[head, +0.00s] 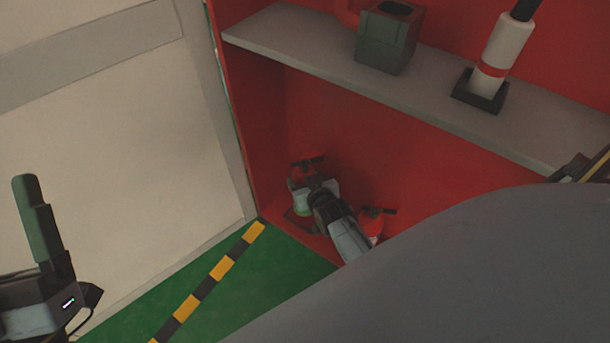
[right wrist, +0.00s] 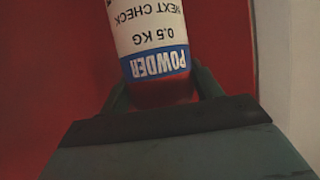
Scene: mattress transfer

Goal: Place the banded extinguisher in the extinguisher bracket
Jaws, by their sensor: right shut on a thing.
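A red extinguisher (head: 303,167) with a black handle stands low at the left end of the red cabinet. My right gripper (head: 315,190) reaches down to it and is shut on it. In the right wrist view, the fingers hold the extinguisher (right wrist: 150,40) by its red part beside a white label with a blue POWDER band. A dark low frame (head: 294,222), perhaps the bracket, shows at its foot; my gripper hides much of it. A second red extinguisher (head: 373,219) stands to the right, partly behind my right arm. My left gripper (head: 38,220) is at the left, away from the cabinet.
A grey shelf (head: 310,58) runs above the extinguishers. It carries a grey-green holder (head: 390,38) and a white cylinder with a red band (head: 500,50) in a dark base. A pale panel (head: 100,140) stands left. The green floor (head: 285,265) has a yellow-black stripe (head: 220,268).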

